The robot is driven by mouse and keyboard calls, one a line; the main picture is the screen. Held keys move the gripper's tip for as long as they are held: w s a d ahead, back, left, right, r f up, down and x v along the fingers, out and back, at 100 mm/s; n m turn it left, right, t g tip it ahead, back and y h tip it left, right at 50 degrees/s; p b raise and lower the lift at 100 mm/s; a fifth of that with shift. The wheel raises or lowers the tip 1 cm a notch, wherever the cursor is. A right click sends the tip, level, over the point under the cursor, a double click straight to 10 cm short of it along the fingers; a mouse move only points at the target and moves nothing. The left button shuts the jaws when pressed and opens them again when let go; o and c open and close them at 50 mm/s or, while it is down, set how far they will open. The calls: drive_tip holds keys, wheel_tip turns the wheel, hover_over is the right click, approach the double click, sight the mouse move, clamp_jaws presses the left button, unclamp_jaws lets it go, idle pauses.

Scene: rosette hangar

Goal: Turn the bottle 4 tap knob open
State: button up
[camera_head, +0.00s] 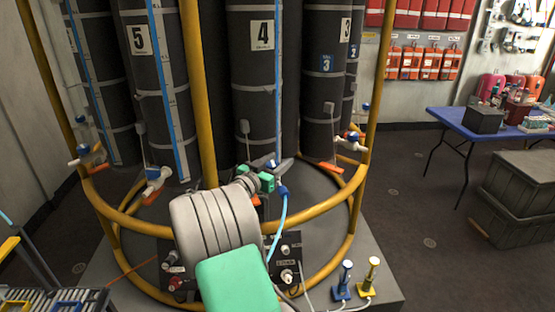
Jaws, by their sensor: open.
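Bottle 4 (258,95) is a tall dark grey cylinder with a "4" label, standing in the middle of the rosette. Its tap (285,163) is at its foot, a pale fitting with small blue parts, and a light blue hose (279,225) hangs down just below it. My gripper (257,178), with green parts at its end, is open right at the tap's left front. My arm and gripper hide part of the tap, and I cannot tell whether the gripper touches the knob or how the knob is turned.
Yellow rails (320,208) ring the bottles, with an upright rail close left of my gripper. Bottle 5 (155,85) stands left, with its own tap (156,178). A control panel (288,262) is below. A blue table (470,124) and grey crates (515,195) stand right, beyond open floor.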

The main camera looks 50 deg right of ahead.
drive_tip(key=shift+d, duration=0.1)
clamp_jaws()
drive_tip(key=shift+w+n+t+y, duration=0.2)
drive_tip(key=shift+n+t, duration=0.55)
drive_tip(key=shift+t, duration=0.4)
drive_tip(key=shift+w+n+t+y, duration=0.2)
drive_tip(key=shift+n+t, duration=0.55)
drive_tip(key=shift+t, duration=0.4)
unclamp_jaws()
drive_tip(key=b+v, duration=0.2)
drive_tip(key=v, duration=0.6)
